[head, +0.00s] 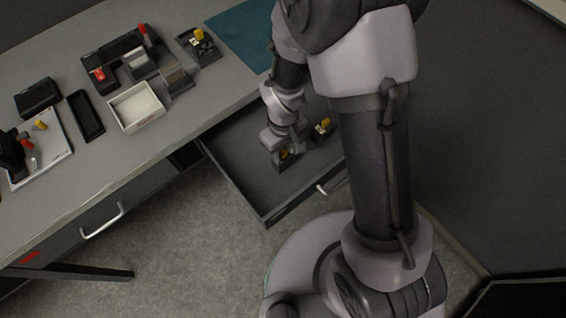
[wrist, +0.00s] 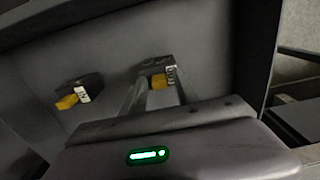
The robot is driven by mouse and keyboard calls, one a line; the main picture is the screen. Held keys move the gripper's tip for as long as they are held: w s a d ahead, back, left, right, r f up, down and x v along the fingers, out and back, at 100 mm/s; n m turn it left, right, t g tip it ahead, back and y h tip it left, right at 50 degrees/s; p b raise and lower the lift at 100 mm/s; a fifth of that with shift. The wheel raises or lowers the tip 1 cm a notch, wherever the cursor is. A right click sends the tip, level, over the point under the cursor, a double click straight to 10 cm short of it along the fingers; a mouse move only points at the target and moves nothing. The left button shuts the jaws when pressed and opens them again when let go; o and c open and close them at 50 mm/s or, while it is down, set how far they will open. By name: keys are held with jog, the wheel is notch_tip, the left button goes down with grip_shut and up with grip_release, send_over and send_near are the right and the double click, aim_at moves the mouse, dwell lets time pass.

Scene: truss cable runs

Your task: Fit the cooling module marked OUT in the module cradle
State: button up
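Two dark modules with yellow tabs lie in an open drawer. I cannot tell which is marked OUT. A black holder (head: 209,55) with a yellow-tabbed piece stands on the bench; I cannot tell whether it is the cradle.
The bench (head: 120,165) also bears a black unit with red levers (head: 108,52), a white open box (head: 137,107), a black tray (head: 85,115), a dark box (head: 37,97) and a white board with parts (head: 50,155). The drawer (head: 245,180) floor around the modules is clear.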

grip_shut()
jog(key=shift+r+p, duration=3.8)
jog(key=shift+r, duration=0.85)
jog(key=shift+f, duration=0.1)
